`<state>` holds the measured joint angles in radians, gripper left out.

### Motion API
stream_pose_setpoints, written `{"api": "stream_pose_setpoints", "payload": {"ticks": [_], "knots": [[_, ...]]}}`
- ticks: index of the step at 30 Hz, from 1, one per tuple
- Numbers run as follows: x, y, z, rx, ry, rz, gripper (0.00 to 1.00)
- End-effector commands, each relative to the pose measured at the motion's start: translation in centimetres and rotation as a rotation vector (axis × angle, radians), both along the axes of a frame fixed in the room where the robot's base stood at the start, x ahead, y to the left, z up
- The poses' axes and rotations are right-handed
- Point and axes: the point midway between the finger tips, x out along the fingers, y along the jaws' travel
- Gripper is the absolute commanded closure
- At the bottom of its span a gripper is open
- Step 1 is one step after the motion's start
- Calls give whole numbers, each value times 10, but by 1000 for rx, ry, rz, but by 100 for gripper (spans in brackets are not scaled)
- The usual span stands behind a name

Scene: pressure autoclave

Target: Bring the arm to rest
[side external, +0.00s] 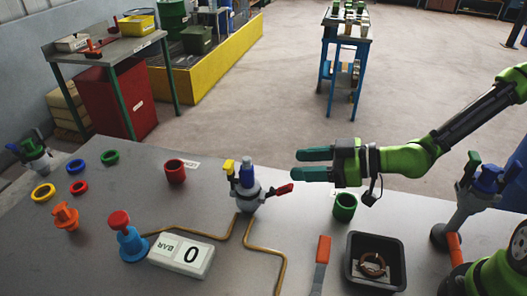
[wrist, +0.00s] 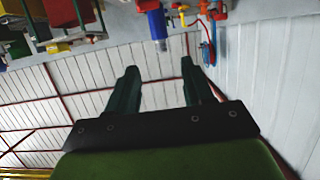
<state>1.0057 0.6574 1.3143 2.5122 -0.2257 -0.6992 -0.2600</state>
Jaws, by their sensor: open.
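My green gripper (side external: 301,164) is in the air above the grey worktop (side external: 330,222), to the right of the valve. Its dark green fingers point left and stand apart, with nothing between them. In the wrist view the two fingers of my gripper (wrist: 161,70) are also spread and empty. The valve (side external: 247,187) stands upright on the worktop, with a blue top, a yellow part and a red handle at its right. A blue cylinder (wrist: 157,24) shows ahead in the wrist view, clear of the fingers.
A white BAR display reading 0 (side external: 181,255), a red-topped blue knob (side external: 128,240) and several coloured rings are at the left. Air around the gripper looks free.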

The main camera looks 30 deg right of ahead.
Motion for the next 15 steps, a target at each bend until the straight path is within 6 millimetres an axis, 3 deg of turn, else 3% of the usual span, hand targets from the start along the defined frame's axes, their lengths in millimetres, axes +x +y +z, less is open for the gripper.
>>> {"api": "stream_pose_setpoints", "payload": {"ticks": [5, 9, 12, 15], "knots": [[-6, -11, -35, -136, 123, -24, 49], [-16, -49, -69, -341, 304, -134, 49], [-22, -84, -71, -448, 410, -268, 49], [-31, -115, -54, -492, 485, -425, 49]]}}
